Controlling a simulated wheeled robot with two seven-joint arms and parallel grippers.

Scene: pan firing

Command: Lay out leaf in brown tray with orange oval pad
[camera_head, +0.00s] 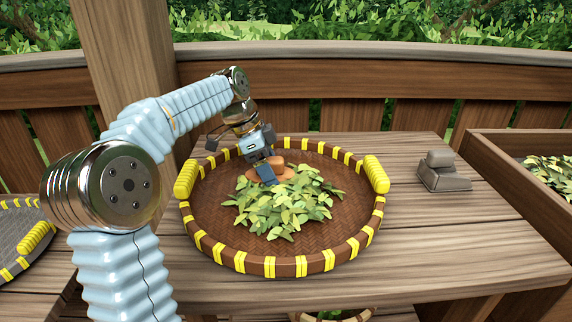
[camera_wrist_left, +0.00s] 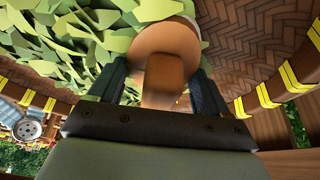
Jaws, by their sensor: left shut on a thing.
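The brown tray (camera_head: 207,243) is round and woven, with yellow wraps on its rim and yellow handles. It sits on the wooden table. A pile of green leaves (camera_head: 283,210) lies in its middle. The orange oval pad (camera_head: 284,172) lies at the far side of the pile, partly hidden by my gripper. My left gripper (camera_head: 266,172) is over the tray, shut on the pad. In the left wrist view, the pad's brown grip (camera_wrist_left: 163,82) is between the two fingers, and its oval face (camera_wrist_left: 165,38) touches or nearly touches the leaves. My right gripper is not in view.
A grey weight-like block (camera_head: 443,172) stands on the table right of the tray. A wooden bin (camera_head: 510,187) with leaves is at the far right. A dark tray (camera_head: 30,240) with yellow wraps is at the left edge. A basket (camera_head: 335,315) shows below the table's front edge.

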